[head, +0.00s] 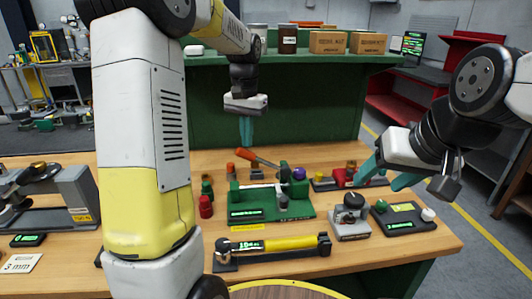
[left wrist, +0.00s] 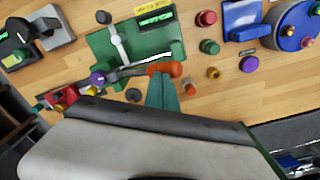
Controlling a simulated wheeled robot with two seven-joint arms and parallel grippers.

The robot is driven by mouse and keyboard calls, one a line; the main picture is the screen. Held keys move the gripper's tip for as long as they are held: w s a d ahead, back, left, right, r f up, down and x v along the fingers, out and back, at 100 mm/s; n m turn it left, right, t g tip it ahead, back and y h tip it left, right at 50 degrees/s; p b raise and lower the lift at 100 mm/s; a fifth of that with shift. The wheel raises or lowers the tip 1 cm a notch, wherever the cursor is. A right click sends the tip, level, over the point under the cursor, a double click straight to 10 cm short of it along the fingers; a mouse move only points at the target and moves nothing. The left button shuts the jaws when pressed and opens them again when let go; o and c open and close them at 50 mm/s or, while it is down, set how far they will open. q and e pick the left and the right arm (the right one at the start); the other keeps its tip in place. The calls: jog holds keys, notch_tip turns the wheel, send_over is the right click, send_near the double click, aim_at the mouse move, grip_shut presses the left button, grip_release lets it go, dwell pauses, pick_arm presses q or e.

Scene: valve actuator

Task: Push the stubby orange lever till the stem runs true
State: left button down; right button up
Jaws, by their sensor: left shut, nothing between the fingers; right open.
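The valve fixture is a green base (head: 297,209) with a display and a white stem (left wrist: 117,42) across it. Its orange lever (head: 256,158) slants down to the right toward a dark pivot post. The lever's orange grip (left wrist: 166,69) shows in the left wrist view. My left gripper (head: 246,143) is shut and empty, pointing down just above the grip end of the lever. In the left wrist view its teal fingertips (left wrist: 162,80) lie right beside the orange grip; contact cannot be told. My right gripper (head: 382,172) is open and empty at the right.
A yellow torque wrench (head: 290,243) lies in front of the fixture. A dark knob on a grey block (head: 350,222) and a dark panel (head: 401,219) stand to the right. Red (head: 206,207) and green caps stand close left of the base. My left arm hides part of the bench.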

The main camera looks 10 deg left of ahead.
aim_at(242, 149)
pick_arm(q)
jog(key=shift+a+f, duration=0.15)
jog(key=shift+f, duration=0.4)
jog(key=shift+s+a+f, duration=0.1)
jog(key=shift+a+f, duration=0.15)
jog(key=shift+f, duration=0.35)
dwell(0.4)
jog(key=shift+s+a+f, duration=0.1)
jog(key=shift+a+f, duration=0.15)
jog(key=shift+f, duration=0.2)
jog(key=shift+a+f, duration=0.1)
jog(key=shift+f, duration=0.2)
dwell(0.4)
jog(key=shift+s+a+f, duration=0.1)
jog(key=shift+a+f, duration=0.1)
jog(key=shift+f, duration=0.45)
dwell(0.3)
